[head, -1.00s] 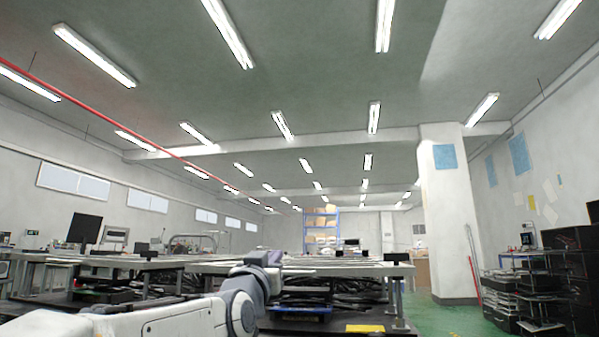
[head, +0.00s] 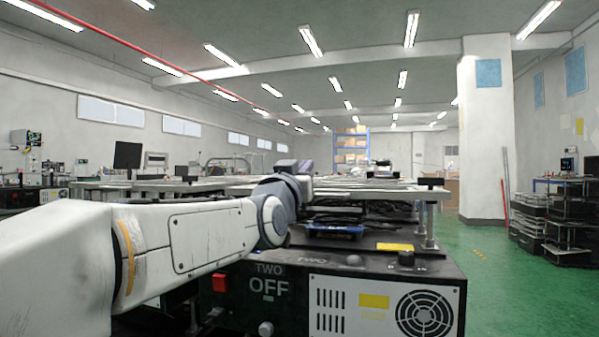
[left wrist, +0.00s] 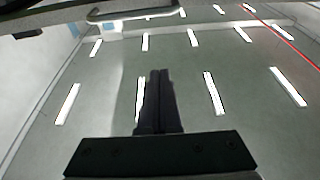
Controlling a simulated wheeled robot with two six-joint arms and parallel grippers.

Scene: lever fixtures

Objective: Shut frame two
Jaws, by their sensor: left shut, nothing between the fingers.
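A black fixture box marked TWO and OFF (head: 269,287) stands in front of me in the head view. Its front has a red button (head: 219,283), a fan grille (head: 424,313) and a pale vented panel. My left arm crosses in front of its left part. In the left wrist view my left gripper (left wrist: 160,76) is shut and empty, its fingers set against the ceiling. My right gripper is not in view.
A black knob (head: 407,259) and a yellow label (head: 395,247) sit on top of the box. Tables with metal frames stand behind it. A white pillar (head: 484,130) and black shelving are at right. Green floor (head: 510,270) is free at right.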

